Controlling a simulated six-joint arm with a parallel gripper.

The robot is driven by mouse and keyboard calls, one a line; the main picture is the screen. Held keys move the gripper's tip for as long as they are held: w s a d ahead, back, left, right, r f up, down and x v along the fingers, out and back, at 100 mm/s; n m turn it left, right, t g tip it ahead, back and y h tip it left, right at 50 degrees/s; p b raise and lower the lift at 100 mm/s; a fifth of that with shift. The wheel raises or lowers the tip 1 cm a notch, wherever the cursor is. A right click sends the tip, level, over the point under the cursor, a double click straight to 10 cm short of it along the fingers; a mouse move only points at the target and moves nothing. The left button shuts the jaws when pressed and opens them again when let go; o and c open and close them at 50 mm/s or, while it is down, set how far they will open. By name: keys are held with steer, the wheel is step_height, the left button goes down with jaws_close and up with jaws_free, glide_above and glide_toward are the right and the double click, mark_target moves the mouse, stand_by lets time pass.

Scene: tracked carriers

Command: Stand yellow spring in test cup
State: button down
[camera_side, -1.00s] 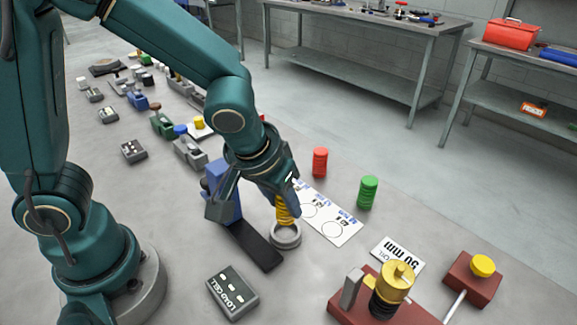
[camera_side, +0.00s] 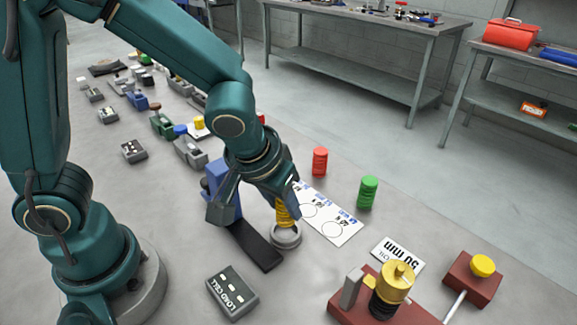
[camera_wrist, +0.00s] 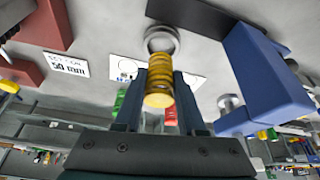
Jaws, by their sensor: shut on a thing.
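The yellow spring (camera_side: 285,212) is upright, and my gripper (camera_side: 280,196) is shut on its upper part. The test cup (camera_side: 287,240), a short grey ring, stands directly below it at the end of a black strip. The spring's lower end meets the cup's mouth in the side view. In the wrist view the spring (camera_wrist: 160,80) lies between my two fingers (camera_wrist: 160,98), its far end over the opening of the cup (camera_wrist: 174,46). The near rim hides the spring's bottom, so I cannot tell how deep it sits.
A blue post (camera_side: 222,190) stands close left of my gripper. A red spring (camera_side: 320,162) and a green spring (camera_side: 368,192) stand behind a white marked card (camera_side: 340,232). A load cell box (camera_side: 232,292) lies in front, and a red-based press (camera_side: 375,310) is at right.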

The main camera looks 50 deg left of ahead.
steer(key=shift+f, duration=1.8)
stand_by(1.0)
steer(key=shift+c, duration=2.1)
jaws_free()
steer(key=o, duration=0.4)
steer(key=shift+r, duration=0.15)
steer(key=shift+r, duration=3.4)
